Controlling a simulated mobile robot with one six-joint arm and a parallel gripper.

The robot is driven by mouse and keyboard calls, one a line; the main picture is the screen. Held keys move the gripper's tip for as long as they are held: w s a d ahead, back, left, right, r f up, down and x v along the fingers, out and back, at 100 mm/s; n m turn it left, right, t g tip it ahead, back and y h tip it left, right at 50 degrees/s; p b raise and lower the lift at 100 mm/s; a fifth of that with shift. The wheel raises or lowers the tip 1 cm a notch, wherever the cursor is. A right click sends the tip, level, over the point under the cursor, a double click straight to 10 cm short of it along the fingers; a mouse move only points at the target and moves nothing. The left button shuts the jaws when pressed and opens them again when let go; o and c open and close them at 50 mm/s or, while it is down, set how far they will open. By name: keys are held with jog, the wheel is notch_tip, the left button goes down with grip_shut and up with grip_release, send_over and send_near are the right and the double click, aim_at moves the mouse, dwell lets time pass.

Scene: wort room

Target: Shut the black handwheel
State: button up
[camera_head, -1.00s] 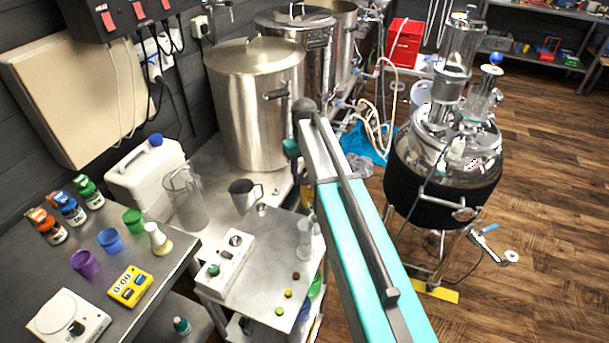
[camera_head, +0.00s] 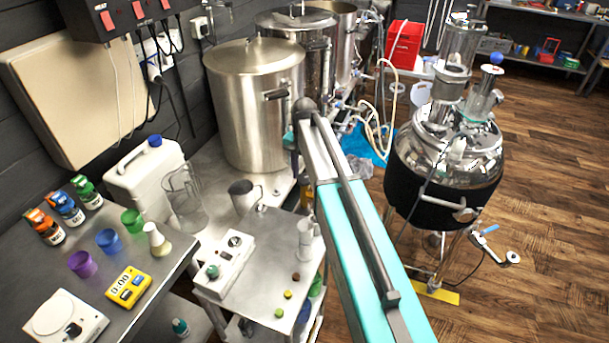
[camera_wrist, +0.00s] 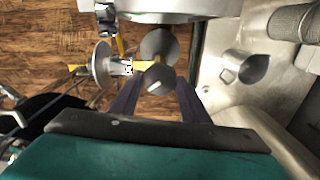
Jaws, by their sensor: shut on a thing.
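In the wrist view, a dark grey round piece (camera_wrist: 157,80) with a pale spot on its face sits between the fingertips of my gripper (camera_wrist: 157,93). I take it to be the black handwheel. The two dark fingers are closed against its sides. A second grey disc (camera_wrist: 159,44) shows just above it, and I cannot tell whether the two are one part. In the head view my arm hides the gripper and the handwheel, near the big steel pot (camera_head: 254,110).
In the wrist view, a paler disc (camera_wrist: 102,65) is left of the fingers, and a steel vessel wall (camera_wrist: 180,8) is above. A steel jug (camera_wrist: 245,68) stands at right. In the head view, a black-jacketed vessel (camera_head: 440,180) stands right of my arm.

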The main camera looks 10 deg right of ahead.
aim_at(304, 178)
jog(key=m, duration=0.3)
jog(key=shift+s+f+m, duration=0.1)
jog(key=shift+s+m, duration=0.05)
jog(key=shift+m, duration=2.25)
jog(key=o, duration=1.1)
jog(key=shift+c, duration=0.2)
jog(key=shift+r, duration=0.2)
jog(key=shift+r+b, duration=0.45)
jog(key=shift+r, duration=0.3)
notch_tip(304, 178, up, 12)
jog(key=b, duration=0.2)
